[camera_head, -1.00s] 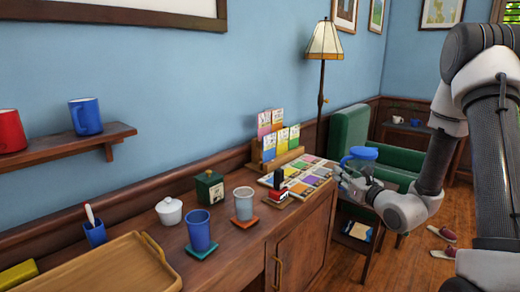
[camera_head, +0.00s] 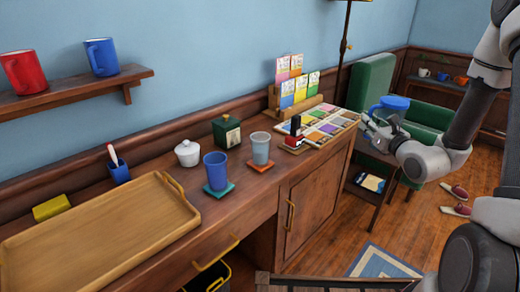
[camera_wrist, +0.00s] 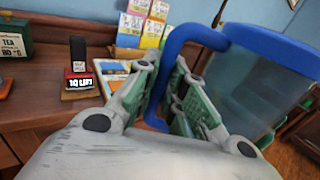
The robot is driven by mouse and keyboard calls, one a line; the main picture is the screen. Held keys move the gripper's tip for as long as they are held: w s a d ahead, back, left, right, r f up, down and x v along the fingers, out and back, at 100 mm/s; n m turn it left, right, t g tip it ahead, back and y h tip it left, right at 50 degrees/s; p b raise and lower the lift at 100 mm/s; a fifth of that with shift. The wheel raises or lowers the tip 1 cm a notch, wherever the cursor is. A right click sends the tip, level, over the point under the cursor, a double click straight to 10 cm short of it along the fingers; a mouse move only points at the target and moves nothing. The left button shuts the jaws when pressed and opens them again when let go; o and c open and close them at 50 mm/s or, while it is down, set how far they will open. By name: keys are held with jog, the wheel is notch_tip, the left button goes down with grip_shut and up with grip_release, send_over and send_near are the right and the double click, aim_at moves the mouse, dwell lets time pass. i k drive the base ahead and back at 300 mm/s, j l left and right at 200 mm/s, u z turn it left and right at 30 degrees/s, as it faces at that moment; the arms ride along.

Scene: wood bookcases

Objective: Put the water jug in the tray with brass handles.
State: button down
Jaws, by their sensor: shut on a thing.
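The water jug has a blue lid and handle and a clear body. In the head view its blue lid (camera_head: 390,103) shows past the right end of the counter, with my gripper (camera_head: 372,124) at it. In the wrist view the jug (camera_wrist: 255,80) is at the right, and my gripper (camera_wrist: 180,100) is shut on its blue handle. The jug is held up in the air; its lower part is partly hidden by my gripper. The wooden tray (camera_head: 150,231) with brass handles lies empty on the counter at the left.
Between jug and tray on the counter (camera_head: 250,205) stand a blue cup (camera_head: 215,170), a grey cup (camera_head: 260,148), a white sugar pot (camera_head: 187,152), a green tea tin (camera_head: 227,131), a stamp (camera_head: 294,135) and a card rack (camera_head: 295,100). A shelf with mugs (camera_head: 102,57) hangs above.

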aim_at(44, 271)
jog(key=k+j+u, duration=0.3)
jog(key=j, duration=0.3)
jog(key=k+j+u, duration=0.3)
jog(key=j, duration=0.4)
jog(key=k+j+u, duration=0.1)
jog(key=j, duration=0.15)
jog(key=k+j+u, duration=0.15)
jog(key=i+j+u, duration=0.2)
jog(key=k, duration=0.1)
